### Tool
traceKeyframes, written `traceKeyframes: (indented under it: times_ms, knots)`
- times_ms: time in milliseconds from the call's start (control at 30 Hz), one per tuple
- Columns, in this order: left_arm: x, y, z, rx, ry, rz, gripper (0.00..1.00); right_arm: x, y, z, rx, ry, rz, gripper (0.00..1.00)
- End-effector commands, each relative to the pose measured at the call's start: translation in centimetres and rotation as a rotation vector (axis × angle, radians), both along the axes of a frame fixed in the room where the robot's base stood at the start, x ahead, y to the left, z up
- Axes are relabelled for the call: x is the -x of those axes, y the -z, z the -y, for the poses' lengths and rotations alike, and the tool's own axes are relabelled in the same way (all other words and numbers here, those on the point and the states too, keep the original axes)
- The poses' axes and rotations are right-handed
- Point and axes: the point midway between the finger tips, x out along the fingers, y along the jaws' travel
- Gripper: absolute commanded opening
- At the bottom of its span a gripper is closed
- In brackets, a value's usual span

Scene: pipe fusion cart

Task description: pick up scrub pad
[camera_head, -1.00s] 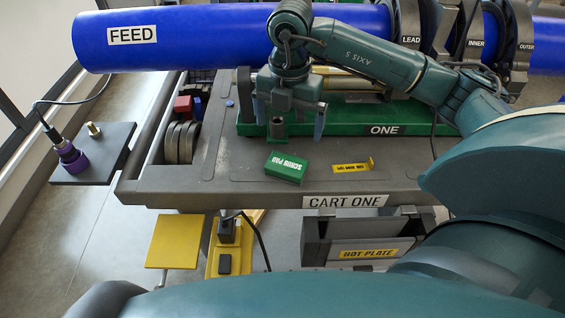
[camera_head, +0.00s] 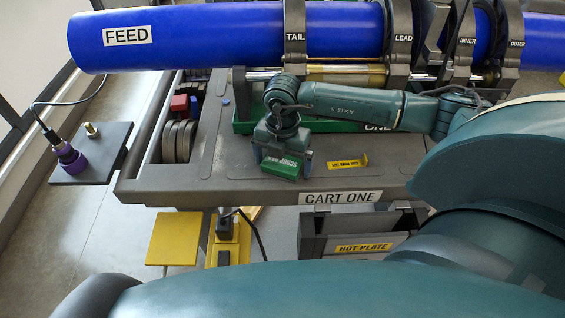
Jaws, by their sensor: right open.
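The scrub pad (camera_head: 281,168) is a small green block with white lettering. It lies on the grey cart top near the front edge. My right gripper (camera_head: 282,161) is above it, pointing down and open. One finger shows at each side of the pad. The gripper body covers the pad's far part, and I cannot tell whether the fingers touch it. My left gripper is not in view.
A yellow tag (camera_head: 348,163) lies right of the pad. The green block marked ONE (camera_head: 340,126) and the blue FEED pipe (camera_head: 210,38) are behind. Grey discs (camera_head: 178,141) stand at the left. The cart's front edge (camera_head: 230,199) is close.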

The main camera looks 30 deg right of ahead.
Motion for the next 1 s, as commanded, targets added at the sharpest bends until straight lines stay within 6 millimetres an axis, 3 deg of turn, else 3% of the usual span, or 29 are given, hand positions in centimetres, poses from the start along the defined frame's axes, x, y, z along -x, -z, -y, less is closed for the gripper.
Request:
traceKeyframes:
  times_ms: [167,667,1000]
  knots:
    - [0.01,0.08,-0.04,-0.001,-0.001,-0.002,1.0,-0.01,0.0,-0.02,0.0,-0.001,0.0,0.99]
    - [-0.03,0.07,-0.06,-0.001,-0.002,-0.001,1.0,-0.02,-0.06,-0.03,-0.001,-0.001,0.001,0.59]
    - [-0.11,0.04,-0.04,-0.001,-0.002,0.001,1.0,-0.07,-0.56,-0.02,0.0,-0.001,0.002,0.59]
